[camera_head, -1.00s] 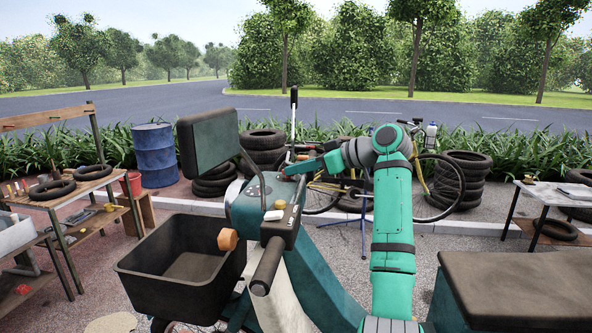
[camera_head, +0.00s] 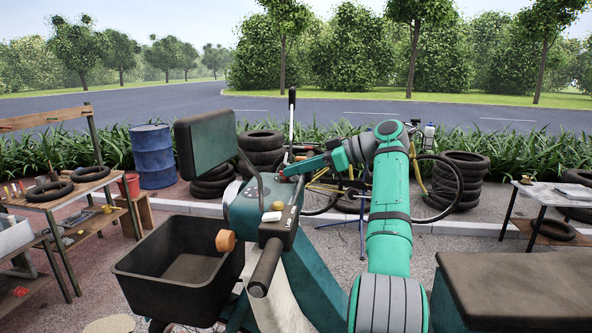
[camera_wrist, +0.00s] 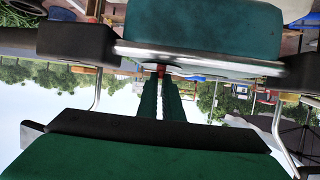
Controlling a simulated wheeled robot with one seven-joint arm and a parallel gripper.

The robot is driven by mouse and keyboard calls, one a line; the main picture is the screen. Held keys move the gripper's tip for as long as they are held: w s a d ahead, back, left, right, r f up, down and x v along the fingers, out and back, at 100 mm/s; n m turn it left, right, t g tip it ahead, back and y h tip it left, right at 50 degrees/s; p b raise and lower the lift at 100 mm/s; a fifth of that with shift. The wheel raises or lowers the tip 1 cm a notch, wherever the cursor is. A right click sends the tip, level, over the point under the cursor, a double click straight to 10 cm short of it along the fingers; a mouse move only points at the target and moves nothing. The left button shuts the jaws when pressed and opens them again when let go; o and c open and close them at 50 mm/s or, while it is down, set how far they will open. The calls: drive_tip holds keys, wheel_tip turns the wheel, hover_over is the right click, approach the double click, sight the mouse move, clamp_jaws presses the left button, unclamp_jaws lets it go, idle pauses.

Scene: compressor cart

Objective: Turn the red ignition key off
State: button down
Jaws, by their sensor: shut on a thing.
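The compressor cart, a teal machine (camera_head: 241,208) with a dark handlebar, stands in front of me in the head view. My gripper (camera_head: 288,170) reaches from the right to the top of its console. In the wrist view the two teal fingers of my gripper (camera_wrist: 160,84) are close together, with the small red ignition key (camera_wrist: 160,71) between their tips. The gripper is shut on the key. The key is mostly hidden by the fingers, and I cannot tell its exact turn angle.
A black basket (camera_head: 180,268) and a handlebar grip (camera_head: 266,268) are nearer. A brown-topped seat or box (camera_head: 520,285) stands at right. Tyres, a bicycle and a blue barrel (camera_head: 152,157) stand behind.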

drive_tip(key=shift+a+f, duration=0.1)
drive_tip(key=shift+f, duration=0.1)
drive_tip(key=c, duration=1.9)
unclamp_jaws()
drive_tip(key=shift+r, duration=0.15)
drive_tip(key=shift+v, duration=3.7)
